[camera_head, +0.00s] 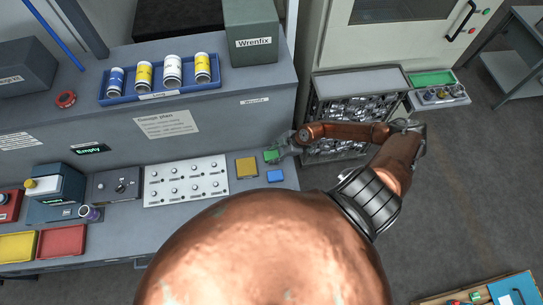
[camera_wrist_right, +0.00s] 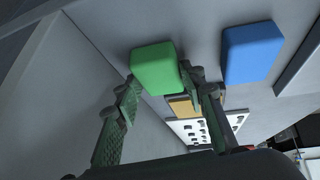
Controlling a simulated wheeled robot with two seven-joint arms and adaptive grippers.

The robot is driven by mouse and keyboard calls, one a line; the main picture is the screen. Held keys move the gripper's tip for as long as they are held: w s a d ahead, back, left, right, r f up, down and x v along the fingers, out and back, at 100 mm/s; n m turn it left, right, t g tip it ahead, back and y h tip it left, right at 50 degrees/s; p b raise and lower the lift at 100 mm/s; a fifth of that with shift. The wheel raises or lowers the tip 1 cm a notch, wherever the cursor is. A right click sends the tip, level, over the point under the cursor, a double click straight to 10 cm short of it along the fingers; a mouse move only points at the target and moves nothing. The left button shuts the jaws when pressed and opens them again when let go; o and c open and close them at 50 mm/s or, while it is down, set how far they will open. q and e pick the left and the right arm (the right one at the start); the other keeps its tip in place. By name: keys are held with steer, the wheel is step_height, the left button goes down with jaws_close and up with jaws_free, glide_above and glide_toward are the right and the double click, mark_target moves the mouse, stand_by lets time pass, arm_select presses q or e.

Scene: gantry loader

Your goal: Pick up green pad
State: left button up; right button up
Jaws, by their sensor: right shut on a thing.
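The green pad (camera_head: 270,156) is at the right end of the grey bench in the head view. My right gripper (camera_head: 279,153) reaches it from the right and is shut on it. In the right wrist view the green pad (camera_wrist_right: 155,68) sits between the fingertips of my right gripper (camera_wrist_right: 163,85). I cannot tell whether the pad still touches the bench. A blue pad (camera_head: 275,176) lies just below it in the head view and to its right in the wrist view (camera_wrist_right: 252,52). My left gripper is not in view.
A white panel with several knobs (camera_head: 186,181) lies left of the pads. A blue tray of cans (camera_head: 160,93) stands on the raised shelf. A bin of metal parts (camera_head: 355,110) stands right of the bench, under my right arm.

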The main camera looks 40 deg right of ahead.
mark_target(267, 155)
steer(key=shift+r, duration=0.4)
step_height(267, 155, up, 3)
steer(key=shift+f, duration=0.15)
steer(key=s+a+r, duration=0.9)
steer(key=s, duration=0.1)
steer(key=shift+a+r, duration=0.25)
steer(key=shift+a, duration=0.15)
steer(key=o, duration=0.4)
steer(key=shift+c, duration=0.2)
steer(key=c, duration=0.4)
